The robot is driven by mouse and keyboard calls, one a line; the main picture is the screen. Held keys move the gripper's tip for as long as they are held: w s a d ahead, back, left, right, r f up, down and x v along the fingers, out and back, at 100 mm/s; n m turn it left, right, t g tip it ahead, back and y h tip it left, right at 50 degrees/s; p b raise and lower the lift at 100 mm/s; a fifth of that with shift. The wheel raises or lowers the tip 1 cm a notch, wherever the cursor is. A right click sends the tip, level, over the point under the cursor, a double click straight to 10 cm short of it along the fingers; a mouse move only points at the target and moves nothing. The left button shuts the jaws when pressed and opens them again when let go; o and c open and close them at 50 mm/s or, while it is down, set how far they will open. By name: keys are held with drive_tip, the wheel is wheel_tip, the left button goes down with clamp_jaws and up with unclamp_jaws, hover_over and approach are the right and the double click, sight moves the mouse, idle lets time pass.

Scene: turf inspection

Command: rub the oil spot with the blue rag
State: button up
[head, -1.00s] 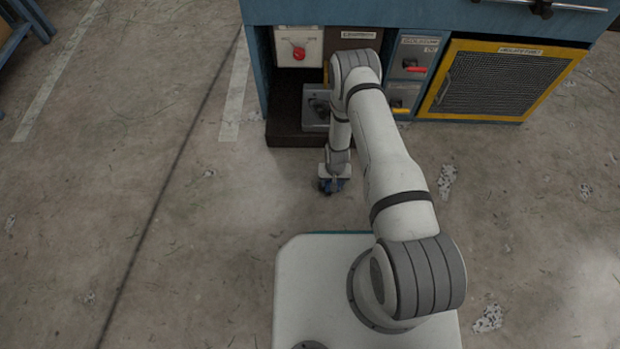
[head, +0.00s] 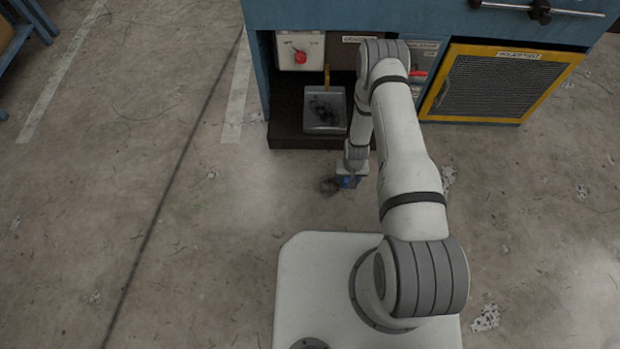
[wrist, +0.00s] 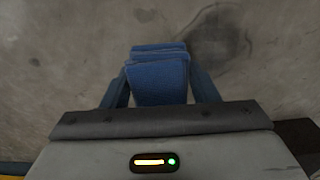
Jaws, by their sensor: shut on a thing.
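The blue rag (wrist: 158,78) is folded and held between the two fingers of my gripper (wrist: 160,92). In the head view the rag (head: 348,182) is a small blue patch under my gripper (head: 350,178), low at the floor. The oil spot (wrist: 220,42) is a dark round stain on the concrete, just beyond and to the right of the rag in the wrist view. In the head view the oil spot (head: 328,187) shows directly left of the rag. I cannot tell whether the rag touches the floor.
A blue workbench (head: 400,18) stands ahead. Under it are a panel with a red knob (head: 300,57), a grey tray (head: 325,128) with dark scribble-like contents on a dark base, and a yellow-framed mesh door (head: 500,82). The floor to the left is open.

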drive_tip(key=shift+r+p, duration=0.95)
drive_tip(key=shift+r, duration=0.9)
